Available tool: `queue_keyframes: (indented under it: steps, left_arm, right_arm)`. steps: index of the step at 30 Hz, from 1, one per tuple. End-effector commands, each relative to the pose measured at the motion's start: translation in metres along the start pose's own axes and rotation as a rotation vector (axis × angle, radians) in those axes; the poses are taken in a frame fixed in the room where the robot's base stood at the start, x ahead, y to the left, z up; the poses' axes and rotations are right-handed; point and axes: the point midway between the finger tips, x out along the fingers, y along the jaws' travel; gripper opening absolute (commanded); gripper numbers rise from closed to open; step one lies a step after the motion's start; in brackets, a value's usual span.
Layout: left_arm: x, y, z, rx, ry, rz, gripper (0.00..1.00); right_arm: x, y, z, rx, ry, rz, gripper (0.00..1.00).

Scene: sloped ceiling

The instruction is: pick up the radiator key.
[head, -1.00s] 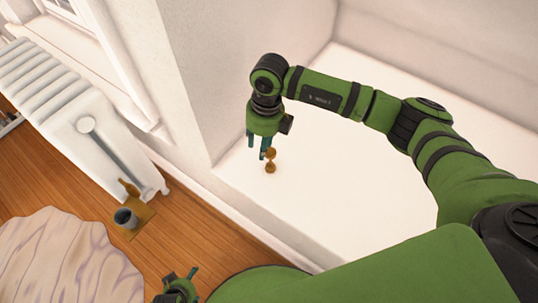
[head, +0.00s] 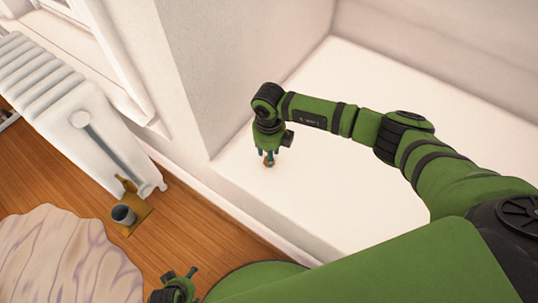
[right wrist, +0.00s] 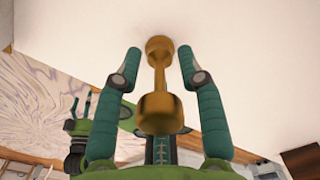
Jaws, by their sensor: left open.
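The radiator key, a brass piece with a rounded knob at each end, shows in the right wrist view (right wrist: 158,85) and looks to stand on end on the white ledge (head: 345,180). In the head view (head: 268,162) it is mostly hidden by my right gripper (head: 267,152). My right gripper (right wrist: 160,65) is open, with one finger on each side of the key and a visible gap on both sides. My left gripper (head: 182,276) is open and empty at the bottom of the head view, low and away from the key.
A white wall corner (head: 205,75) rises left of the ledge. A white radiator (head: 75,110) stands at the left. The ledge around the key is clear.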

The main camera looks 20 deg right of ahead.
Motion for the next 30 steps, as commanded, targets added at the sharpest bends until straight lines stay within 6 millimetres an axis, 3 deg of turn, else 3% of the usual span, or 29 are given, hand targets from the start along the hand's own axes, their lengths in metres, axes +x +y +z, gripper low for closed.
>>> queue_keyframes:
  steps: [8, 11, 12, 23, 30]
  left_arm:
    - [-0.001, 0.000, 0.000, -0.001, -0.005, 0.000, 0.88]
    - [-0.001, 0.000, 0.001, -0.001, -0.005, 0.000, 0.88]
    - [-0.001, 0.000, 0.001, -0.001, -0.005, 0.000, 0.88]
    - [-0.001, 0.000, 0.001, 0.000, -0.005, 0.000, 0.88]
    - [-0.003, 0.000, -0.002, 0.001, 0.012, 0.000, 0.88]
  right_arm:
    - [0.004, 0.000, 0.000, -0.001, -0.002, 0.001, 0.39]
    - [0.004, 0.000, 0.000, -0.001, -0.002, 0.001, 0.03]
    - [0.004, 0.000, 0.000, -0.001, -0.001, 0.001, 0.00]
    - [0.003, 0.000, 0.001, 0.000, -0.002, 0.000, 0.00]
    - [-0.016, 0.000, 0.001, 0.000, -0.005, 0.000, 0.00]
